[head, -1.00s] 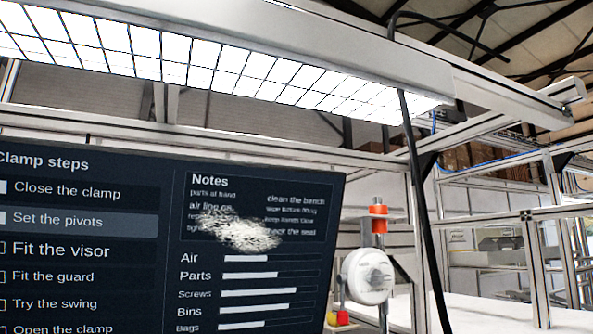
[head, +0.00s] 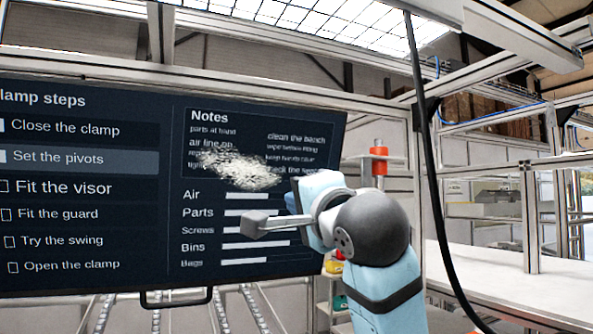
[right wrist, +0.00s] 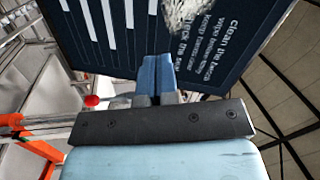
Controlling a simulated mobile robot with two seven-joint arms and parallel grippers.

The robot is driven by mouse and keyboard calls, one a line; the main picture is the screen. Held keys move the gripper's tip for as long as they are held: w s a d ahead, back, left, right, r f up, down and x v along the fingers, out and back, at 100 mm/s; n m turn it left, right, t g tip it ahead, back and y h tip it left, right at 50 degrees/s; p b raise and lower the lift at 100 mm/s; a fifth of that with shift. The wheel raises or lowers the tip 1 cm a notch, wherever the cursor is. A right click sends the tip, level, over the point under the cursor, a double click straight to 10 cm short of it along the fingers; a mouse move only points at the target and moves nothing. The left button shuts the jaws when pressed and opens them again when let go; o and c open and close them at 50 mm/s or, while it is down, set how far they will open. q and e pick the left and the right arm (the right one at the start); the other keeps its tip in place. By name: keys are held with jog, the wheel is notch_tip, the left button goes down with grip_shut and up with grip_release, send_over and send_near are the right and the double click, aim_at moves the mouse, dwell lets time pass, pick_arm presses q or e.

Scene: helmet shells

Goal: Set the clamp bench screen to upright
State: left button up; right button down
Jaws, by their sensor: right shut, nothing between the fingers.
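The clamp bench screen (head: 90,230) is a wide dark panel at the left of the head view, with clamp steps, notes and bars. Its right edge slants inward toward the bottom; I cannot tell its exact tilt. A black handle (head: 176,300) hangs below its lower edge. My right arm covers the screen's lower right part in the head view, hiding its fingertips. In the right wrist view the right gripper (right wrist: 157,72) is shut and empty, its blue fingers pointing at the screen (right wrist: 130,40) near its edge. I cannot tell whether they touch. My left gripper is out of view.
A pale blurry patch (head: 237,168) covers part of the notes. A post with a red part (head: 378,160) stands right of the screen. A black cable (head: 430,180) hangs beside a white bench (head: 490,285). Roller rails (head: 100,315) lie below the screen.

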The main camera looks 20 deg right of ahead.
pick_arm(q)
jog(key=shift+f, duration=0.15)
pick_arm(e)
jog(key=s+r+m+t+h, duration=0.1)
jog(key=s+r+m, duration=0.3)
jog(key=s+r, duration=0.6)
jog(key=shift+s+d+r+t, duration=0.15)
jog(key=shift+d+r+t, duration=0.25)
jog(key=shift+r, duration=0.1)
jog(key=p, duration=0.6)
send_near(292, 105)
jog(key=x, duration=0.7)
jog(key=shift+w, duration=0.2)
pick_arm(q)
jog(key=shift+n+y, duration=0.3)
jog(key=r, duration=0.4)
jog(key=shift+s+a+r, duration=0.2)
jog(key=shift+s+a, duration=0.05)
